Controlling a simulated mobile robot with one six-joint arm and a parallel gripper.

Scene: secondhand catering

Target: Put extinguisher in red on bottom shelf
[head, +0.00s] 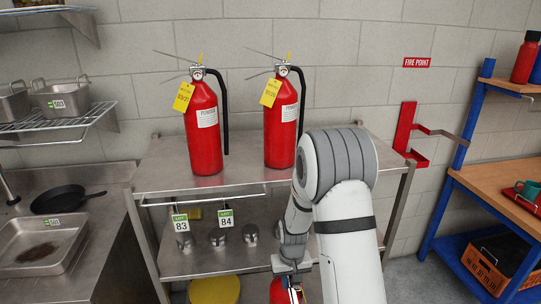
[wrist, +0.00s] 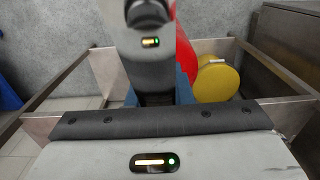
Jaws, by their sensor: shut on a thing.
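A red extinguisher (head: 283,291) is held by my gripper (head: 291,268), low in front of the steel table; only its top part shows at the bottom edge of the head view. In the wrist view its red side (wrist: 184,58) shows behind my gripper (wrist: 157,97), which is shut on it. Whether its base touches a surface is hidden. Two more red extinguishers with yellow tags stand upright on the table top, one at left (head: 205,130) and one at right (head: 281,125). The lower shelf (head: 190,262) is partly in view.
A yellow round thing (head: 214,291) is low under the table, also seen in the wrist view (wrist: 217,80). Lot tags 83 and 84 and small metal pots (head: 250,234) are below the top. A red wall bracket (head: 406,130) hangs at right, beside a blue-framed bench (head: 450,190).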

